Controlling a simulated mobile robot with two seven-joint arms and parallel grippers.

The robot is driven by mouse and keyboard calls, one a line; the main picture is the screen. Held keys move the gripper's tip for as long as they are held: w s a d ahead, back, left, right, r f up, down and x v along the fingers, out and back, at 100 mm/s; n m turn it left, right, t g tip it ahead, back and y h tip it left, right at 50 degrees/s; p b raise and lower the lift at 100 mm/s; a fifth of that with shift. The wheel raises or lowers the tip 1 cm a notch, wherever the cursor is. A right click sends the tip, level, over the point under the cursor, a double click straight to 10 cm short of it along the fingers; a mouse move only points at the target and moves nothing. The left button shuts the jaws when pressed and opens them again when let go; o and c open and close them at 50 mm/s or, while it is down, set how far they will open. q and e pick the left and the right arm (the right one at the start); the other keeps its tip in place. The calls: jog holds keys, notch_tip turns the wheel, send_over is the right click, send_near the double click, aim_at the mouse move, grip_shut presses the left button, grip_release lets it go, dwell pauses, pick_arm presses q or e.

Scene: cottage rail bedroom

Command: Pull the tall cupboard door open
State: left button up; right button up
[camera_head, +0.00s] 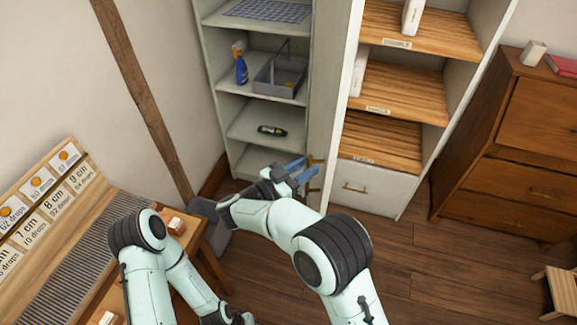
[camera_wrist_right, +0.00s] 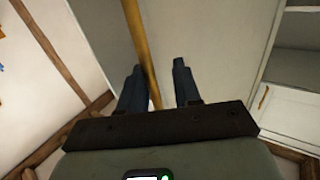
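The tall cupboard (camera_head: 216,75) is pale grey-green and stands at the back centre of the head view. Its shelves are exposed, and its door (camera_head: 326,70) stands swung out on the right side. The door's brass bar handle (camera_wrist_right: 140,45) runs between the fingers of my right gripper (camera_wrist_right: 158,85) in the wrist view. The fingers are apart, with a gap beside the bar. In the head view my right gripper (camera_head: 299,172) is low at the door, its blue fingers by the handle. My left gripper (camera_head: 232,317) is at the bottom edge, its fingers unclear.
The cupboard holds a blue spray bottle (camera_head: 241,68), a grey caddy (camera_head: 280,78) and a black item (camera_head: 272,130). An open wooden-shelved unit (camera_head: 392,95) adjoins right, then a brown dresser (camera_head: 510,135). A wooden desk (camera_head: 190,232) is left.

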pick_arm(q)
jog(key=shift+w+r+p, duration=0.5)
jog(key=shift+w+r, duration=0.25)
jog(key=shift+w, duration=0.2)
pick_arm(e)
jog(key=a, duration=0.4)
